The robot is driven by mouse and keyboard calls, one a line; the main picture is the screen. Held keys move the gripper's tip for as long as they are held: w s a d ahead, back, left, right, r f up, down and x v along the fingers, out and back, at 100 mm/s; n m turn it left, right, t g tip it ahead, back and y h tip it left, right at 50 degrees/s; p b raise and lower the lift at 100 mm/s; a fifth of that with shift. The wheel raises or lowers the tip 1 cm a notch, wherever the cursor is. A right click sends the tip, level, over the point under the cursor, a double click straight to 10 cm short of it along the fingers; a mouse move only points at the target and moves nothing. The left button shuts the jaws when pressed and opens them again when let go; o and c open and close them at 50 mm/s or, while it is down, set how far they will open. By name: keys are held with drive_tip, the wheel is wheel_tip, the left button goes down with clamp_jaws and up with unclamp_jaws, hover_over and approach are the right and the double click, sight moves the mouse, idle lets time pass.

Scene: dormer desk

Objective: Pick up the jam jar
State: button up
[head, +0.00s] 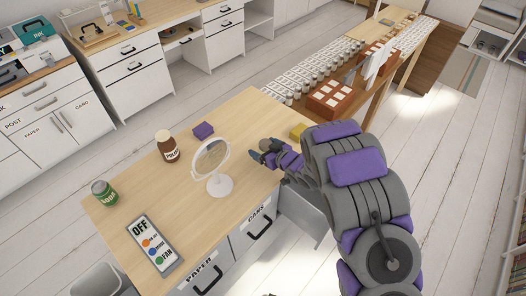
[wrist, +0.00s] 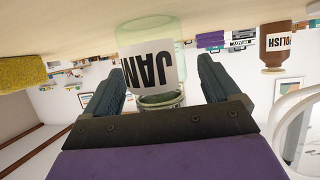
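The jam jar (wrist: 152,62) is a pale, clear glass jar with a white JAM label. It appears upside down in the wrist view, near the desk surface at the top of the picture. My gripper (wrist: 160,68) is open, with one dark ribbed finger on each side of the jar as seen from the wrist. I cannot tell how far the jar reaches between the fingers. In the head view my gripper (head: 261,151) is low over the right part of the desk, and I cannot make out the jam jar there.
On the wooden desk (head: 130,226) a round white mirror (head: 220,187) and a brown polish bottle (head: 167,149) stand left of my gripper. A purple block (head: 203,130) lies behind the mirror. A yellow sponge (head: 298,131) lies right of my gripper.

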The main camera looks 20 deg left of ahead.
sight(265, 143)
drive_tip(key=shift+d+r, duration=0.2)
drive_tip(key=shift+d, duration=0.5)
drive_tip(key=shift+c, duration=2.3)
drive_tip(key=shift+a+f, duration=0.15)
drive_tip(key=shift+a, duration=0.55)
drive_tip(key=c, duration=0.4)
drive_tip(key=shift+s+a+f, duration=0.1)
drive_tip(key=shift+c, duration=1.4)
drive_tip(key=shift+d, duration=0.45)
drive_tip(key=shift+a+r+p, duration=0.15)
drive_tip(key=shift+r+p, duration=0.25)
drive_tip(key=shift+r, duration=0.4)
drive_tip(key=shift+a+r+p, duration=0.1)
drive_tip(key=shift+r+p, duration=0.25)
drive_tip(key=shift+r, duration=0.45)
drive_tip(key=shift+s+r, duration=0.1)
drive_tip(key=shift+r, duration=0.25)
drive_tip(key=s+d+r+p, duration=0.1)
drive_tip(key=s+d+p, duration=0.7)
drive_tip(key=s, duration=0.5)
drive_tip(key=shift+d+r, duration=0.15)
drive_tip(key=shift+r, duration=0.1)
drive_tip(key=shift+s, duration=0.15)
